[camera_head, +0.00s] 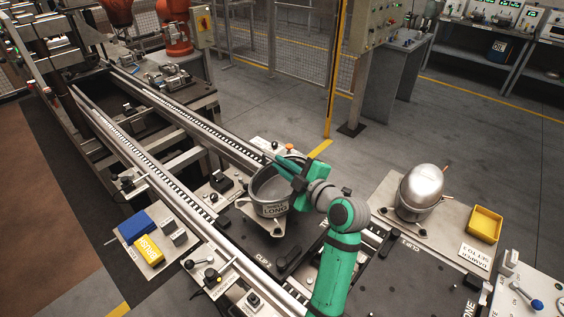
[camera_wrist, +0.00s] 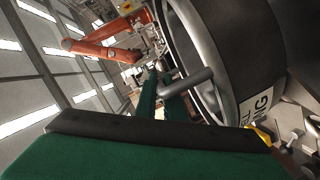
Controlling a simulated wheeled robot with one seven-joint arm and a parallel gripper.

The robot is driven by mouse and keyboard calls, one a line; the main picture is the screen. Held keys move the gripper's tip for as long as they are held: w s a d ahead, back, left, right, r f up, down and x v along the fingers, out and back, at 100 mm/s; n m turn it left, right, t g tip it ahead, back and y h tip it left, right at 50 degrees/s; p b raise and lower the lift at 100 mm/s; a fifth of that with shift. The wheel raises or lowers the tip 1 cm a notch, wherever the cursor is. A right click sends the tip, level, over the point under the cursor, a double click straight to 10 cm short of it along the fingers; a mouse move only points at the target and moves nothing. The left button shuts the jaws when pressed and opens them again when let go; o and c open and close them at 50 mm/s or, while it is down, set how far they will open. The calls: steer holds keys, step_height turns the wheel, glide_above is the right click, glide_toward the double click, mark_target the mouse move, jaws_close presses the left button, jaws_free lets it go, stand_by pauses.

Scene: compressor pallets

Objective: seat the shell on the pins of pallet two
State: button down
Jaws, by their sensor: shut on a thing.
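The shell (camera_head: 271,207) is a grey open-topped pot with splayed feet and a label ending in "LONG". It stands roughly upright over the dark plate of pallet two (camera_head: 258,246), marked "CLIP2". My gripper (camera_head: 284,172) reaches in from the right at the shell's rim. In the wrist view, the green fingers of my gripper (camera_wrist: 166,94) are shut on a grey bar beside the shell's wall (camera_wrist: 246,55). The pins are hidden under the shell. I cannot tell whether its feet rest on them or hang just above.
Pallet two lies between two conveyor rails (camera_head: 150,172). Another dark pallet (camera_head: 405,268) lies to the right, beyond my arm. A silver domed vessel (camera_head: 422,188) and a yellow bin (camera_head: 485,224) stand on a side bench. Blue and yellow boxes (camera_head: 148,249) lie left of the rails.

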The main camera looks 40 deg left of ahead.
glide_above(283, 192)
steer(key=shift+a+f, duration=0.15)
steer(key=shift+f, duration=3.85)
stand_by(0.9)
steer(key=c, duration=1.8)
jaws_free()
steer(key=shift+f, duration=0.3)
steer(key=v, duration=1.1)
steer(key=shift+r, duration=0.2)
steer(key=shift+a, duration=0.1)
